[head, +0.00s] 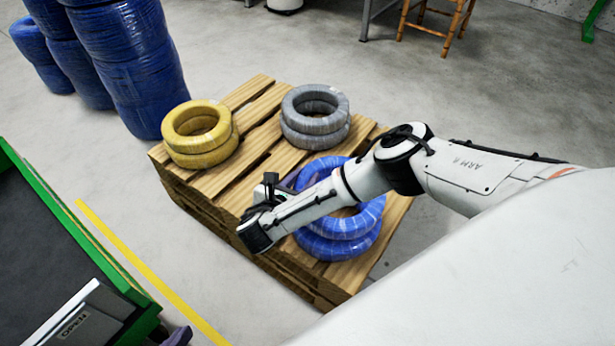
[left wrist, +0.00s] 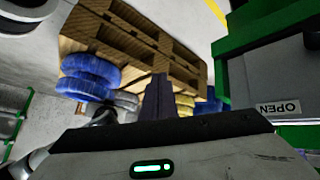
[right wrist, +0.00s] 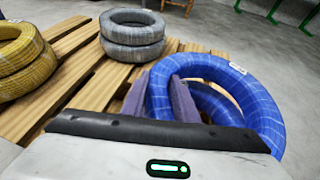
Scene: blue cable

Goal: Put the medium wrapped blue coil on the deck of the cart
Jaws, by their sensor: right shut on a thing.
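Two wrapped blue coils (head: 338,246) are stacked at the near right of a wooden pallet. My right gripper (right wrist: 172,97) is shut on the wall of the upper blue coil (right wrist: 257,100), which sits offset over the lower one in the right wrist view. My right arm hides part of both coils in the head view. The green cart with its dark deck (head: 45,245) is at the left, across a floor gap from the pallet. My left gripper (left wrist: 158,97) looks shut and empty; its tip shows at the bottom of the head view (head: 178,337), beside the cart.
The pallet (head: 245,180) also bears yellow coils (head: 200,133) and grey coils (head: 315,115). Tall blue coil stacks (head: 125,65) stand behind it on the left. A grey panel marked OPEN (head: 75,320) is at the cart's near end. A yellow line (head: 140,265) crosses the clear floor.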

